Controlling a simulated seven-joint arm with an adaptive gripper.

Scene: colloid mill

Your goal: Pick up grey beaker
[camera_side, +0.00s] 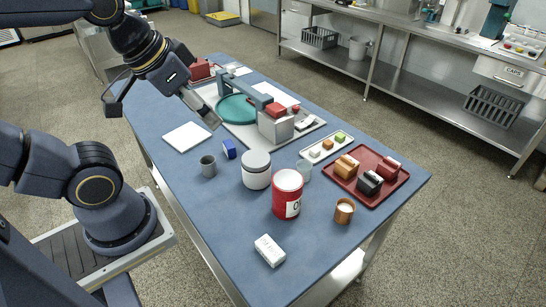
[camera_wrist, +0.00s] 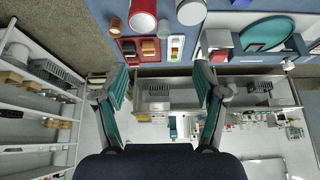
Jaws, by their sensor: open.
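The grey beaker (camera_side: 208,166) stands upright on the blue table (camera_side: 190,205), near its left edge. I cannot make it out in the wrist view. My gripper (camera_side: 203,110) is raised above the far half of the table, beyond the beaker and well apart from it. In the wrist view my gripper (camera_wrist: 163,78) has its two fingers spread wide, with nothing between them.
Close to the beaker are a small blue block (camera_side: 229,149), a white-and-grey jar (camera_side: 256,170) and a white pad (camera_side: 186,137). A red can (camera_side: 287,194), a copper cup (camera_side: 344,211) and a red tray (camera_side: 395,197) stand to the right.

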